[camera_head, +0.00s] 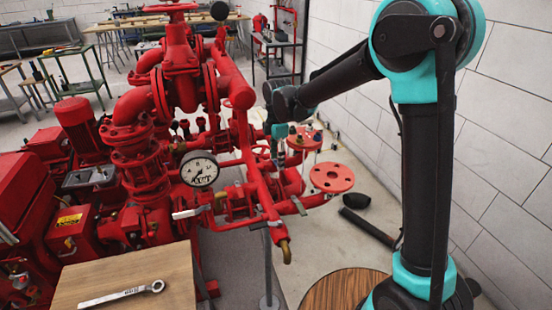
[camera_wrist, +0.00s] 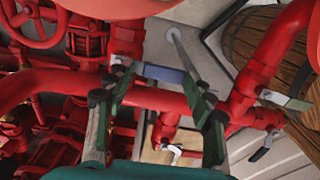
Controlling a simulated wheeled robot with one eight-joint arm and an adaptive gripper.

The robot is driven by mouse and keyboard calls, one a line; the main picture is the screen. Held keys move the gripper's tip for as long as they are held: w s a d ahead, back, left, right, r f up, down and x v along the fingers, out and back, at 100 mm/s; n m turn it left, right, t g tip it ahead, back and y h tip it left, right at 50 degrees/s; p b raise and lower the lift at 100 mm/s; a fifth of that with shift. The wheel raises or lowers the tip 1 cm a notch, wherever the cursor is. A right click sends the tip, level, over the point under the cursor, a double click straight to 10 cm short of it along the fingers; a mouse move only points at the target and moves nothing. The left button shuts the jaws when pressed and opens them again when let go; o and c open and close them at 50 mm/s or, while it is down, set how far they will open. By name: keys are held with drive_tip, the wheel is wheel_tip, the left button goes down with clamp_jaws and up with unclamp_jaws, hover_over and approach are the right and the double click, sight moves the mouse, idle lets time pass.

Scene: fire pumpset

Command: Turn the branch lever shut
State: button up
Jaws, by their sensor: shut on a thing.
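In the wrist view, my gripper (camera_wrist: 160,77) has its two green fingers on either side of a flat blue-grey lever (camera_wrist: 162,73). The dark fingertips close on the lever's two ends, above a thick red pipe (camera_wrist: 150,98). In the head view, my gripper (camera_head: 278,158) reaches down among the red branch pipes, left of a round red flange (camera_head: 332,178). The held lever cannot be made out there. Other levers show in the head view: a pale one (camera_head: 190,212) below the gauge and a grey one (camera_head: 298,205) right of the branch.
A white-faced gauge (camera_head: 200,170) stands left of my gripper. A wooden top (camera_head: 125,270) with a wrench (camera_head: 122,294) is at front left. Dark items (camera_head: 367,227) lie on the floor near the block wall (camera_head: 510,150). Red pipes crowd closely around my gripper.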

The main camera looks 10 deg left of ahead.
sight(276, 163)
drive_tip(key=o, duration=1.7)
wheel_tip(276, 163, up, 12)
drive_tip(key=shift+s+a, duration=0.1)
